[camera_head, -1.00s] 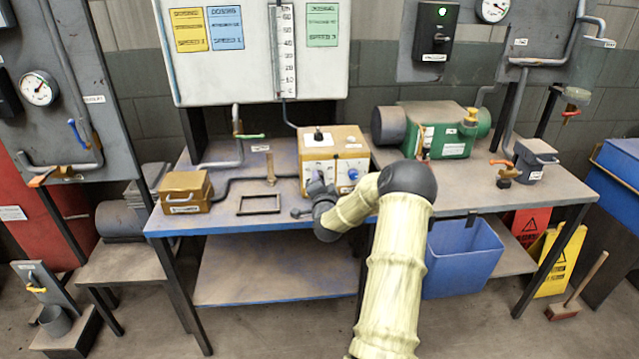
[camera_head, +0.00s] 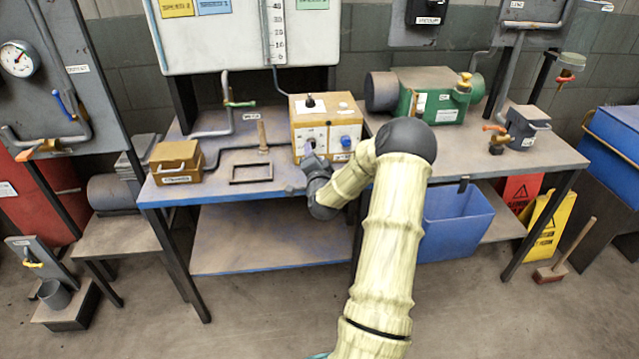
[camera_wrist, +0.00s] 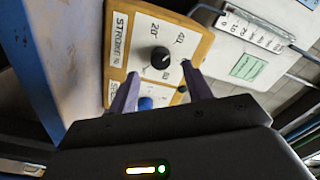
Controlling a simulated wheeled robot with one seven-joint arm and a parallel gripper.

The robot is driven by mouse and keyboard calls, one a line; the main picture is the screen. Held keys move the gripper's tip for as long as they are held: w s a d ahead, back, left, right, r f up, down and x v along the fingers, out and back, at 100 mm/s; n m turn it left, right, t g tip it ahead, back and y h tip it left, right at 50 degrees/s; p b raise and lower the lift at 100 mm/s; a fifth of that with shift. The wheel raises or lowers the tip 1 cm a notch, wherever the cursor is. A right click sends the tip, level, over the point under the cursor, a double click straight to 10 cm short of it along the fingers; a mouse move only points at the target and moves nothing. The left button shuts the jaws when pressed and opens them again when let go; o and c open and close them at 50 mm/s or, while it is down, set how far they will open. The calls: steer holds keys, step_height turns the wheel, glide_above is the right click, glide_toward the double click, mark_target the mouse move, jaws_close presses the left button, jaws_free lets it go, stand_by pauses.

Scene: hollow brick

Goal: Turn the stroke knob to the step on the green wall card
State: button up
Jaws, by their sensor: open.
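The stroke knob (camera_wrist: 160,57) is black and round, on a white plate marked STROKE with numbers around it, in the wrist view. Its pointer is too small to read surely. The plate is on the wooden-coloured control box (camera_head: 325,107), on the bench. A blue knob (camera_wrist: 146,103) sits beside the stroke plate; it also shows in the head view (camera_head: 346,141). My gripper (camera_wrist: 158,80) is open, its two fingers pointing at the box face, one to each side of the black knob and apart from it. The green card (camera_wrist: 248,67) hangs on the white board; its text is unreadable here.
A green pump (camera_head: 440,97) stands right of the box on the bench. A brown case (camera_head: 175,165) and an empty dark frame (camera_head: 250,173) lie to the left. A blue bin (camera_head: 455,230) is under the bench. A gauge strip (camera_wrist: 255,33) runs beside the green card.

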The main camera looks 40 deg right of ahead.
steer(key=v, duration=1.3)
steer(key=shift+s+b, duration=0.15)
steer(key=shift+b, duration=0.25)
steer(key=shift+a, duration=0.1)
steer(key=w+a+f+n+g+y, duration=0.1)
steer(key=a+f+n+g+y, duration=0.2)
steer(key=a+n, duration=0.45)
steer(key=a+n+g+y, duration=0.2)
steer(key=a+n+y, duration=0.25)
steer(key=a, duration=0.55)
steer(key=s+a+r+n+g+y, duration=0.2)
steer(key=s+a+n+g, duration=0.45)
steer(key=s+a, duration=0.7)
step_height(320, 180, up, 18)
steer(key=s+d+g+p, duration=0.1)
steer(key=p, duration=1.6)
steer(key=shift+s+d+f, duration=0.15)
steer(key=shift+s, duration=0.25)
